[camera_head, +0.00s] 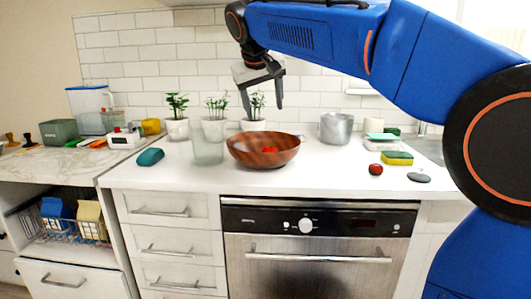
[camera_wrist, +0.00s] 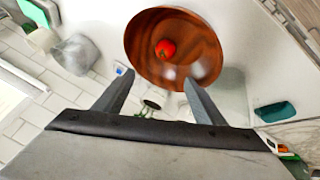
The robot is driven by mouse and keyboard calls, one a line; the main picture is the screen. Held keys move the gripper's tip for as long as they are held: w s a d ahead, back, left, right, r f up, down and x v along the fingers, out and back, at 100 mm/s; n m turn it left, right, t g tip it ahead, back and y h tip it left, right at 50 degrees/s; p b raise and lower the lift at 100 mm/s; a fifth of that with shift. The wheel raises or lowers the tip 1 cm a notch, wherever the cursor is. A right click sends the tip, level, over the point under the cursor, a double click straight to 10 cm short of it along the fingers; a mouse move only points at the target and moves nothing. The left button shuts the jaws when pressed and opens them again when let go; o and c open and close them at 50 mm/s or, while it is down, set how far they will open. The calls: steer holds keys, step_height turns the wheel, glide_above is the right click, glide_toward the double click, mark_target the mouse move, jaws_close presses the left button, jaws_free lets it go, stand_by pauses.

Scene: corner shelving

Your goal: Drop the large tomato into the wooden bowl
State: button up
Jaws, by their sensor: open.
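The wooden bowl (camera_head: 240,151) stands on the white counter, and it also shows at the top of the wrist view (camera_wrist: 205,60). A red tomato (camera_head: 269,150) lies inside the bowl; it shows whole in the wrist view (camera_wrist: 165,49), resting against the inner wall. A second, darker red tomato (camera_head: 375,169) lies on the counter to the right of the bowl. I cannot tell for sure which tomato is larger. My gripper (camera_head: 264,108) is open and empty above the bowl, pointing down, its fingers apart in the wrist view (camera_wrist: 158,78).
A clear glass container (camera_head: 208,145) stands close left of the bowl, with potted plants (camera_head: 215,117) behind. A metal pot (camera_head: 335,128) is at the back right. A yellow-green sponge (camera_head: 397,158) and a grey item (camera_head: 419,177) lie right. The counter's front strip is clear.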

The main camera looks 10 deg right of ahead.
steer(key=shift+v, duration=2.8)
steer(key=s+d+f+g+y, duration=0.1)
steer(key=s+d+f, duration=0.4)
steer(key=s+f, duration=0.35)
steer(key=s+d+f, duration=0.4)
steer(key=s+f, duration=0.4)
steer(key=f, duration=0.1)
steer(key=s+d+f+y, duration=0.1)
steer(key=s+f, duration=0.7)
steer(key=f, duration=0.3)
steer(key=s+d+f+m, duration=0.1)
steer(key=s+f, duration=0.7)
steer(key=f, duration=0.3)
steer(key=shift+s+d+f+y, duration=0.15)
steer(key=shift+s+d+y, duration=0.2)
steer(key=shift+y, duration=0.05)
